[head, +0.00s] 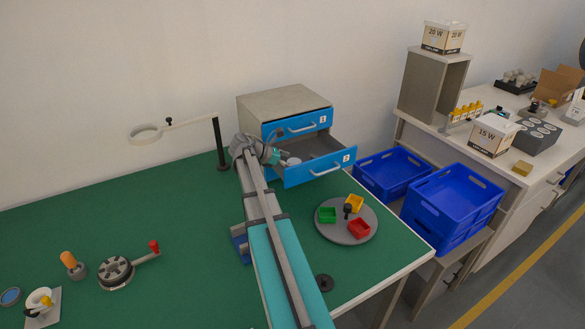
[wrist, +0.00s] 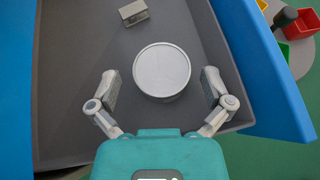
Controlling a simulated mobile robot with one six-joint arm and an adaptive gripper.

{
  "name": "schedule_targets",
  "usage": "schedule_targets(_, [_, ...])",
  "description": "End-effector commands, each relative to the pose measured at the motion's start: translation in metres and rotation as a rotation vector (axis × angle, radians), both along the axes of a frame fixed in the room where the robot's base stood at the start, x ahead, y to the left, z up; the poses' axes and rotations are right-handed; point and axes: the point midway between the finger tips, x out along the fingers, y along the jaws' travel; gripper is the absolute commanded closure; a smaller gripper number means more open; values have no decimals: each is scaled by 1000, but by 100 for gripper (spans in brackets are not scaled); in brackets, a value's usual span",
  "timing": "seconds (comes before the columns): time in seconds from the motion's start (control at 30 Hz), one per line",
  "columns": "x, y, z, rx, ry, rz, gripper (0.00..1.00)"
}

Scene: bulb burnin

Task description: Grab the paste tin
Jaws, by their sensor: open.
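The paste tin (wrist: 162,71) is a round, pale grey tin with a plain lid. It sits on the dark grey floor of the open lower drawer (wrist: 75,90). In the wrist view my gripper (wrist: 160,92) is open, with one finger on each side of the tin and a gap on both sides. In the head view my gripper (head: 277,157) reaches into the open drawer (head: 320,168), and the tin (head: 293,161) shows small beside it.
A small grey block (wrist: 134,12) lies in the drawer beyond the tin. The blue drawer front (wrist: 262,65) stands close on the right. A round grey turntable (head: 345,234) with coloured bins is on the green bench. Blue crates (head: 452,200) stand to the right.

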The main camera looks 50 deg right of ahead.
Motion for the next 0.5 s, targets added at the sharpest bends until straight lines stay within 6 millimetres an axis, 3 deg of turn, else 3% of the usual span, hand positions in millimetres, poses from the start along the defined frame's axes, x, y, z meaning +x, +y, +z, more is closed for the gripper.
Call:
schedule_targets(0.37, [0, 0, 0, 0, 0, 0, 0])
schedule_targets(0.5, [0, 0, 0, 0, 0, -1, 24])
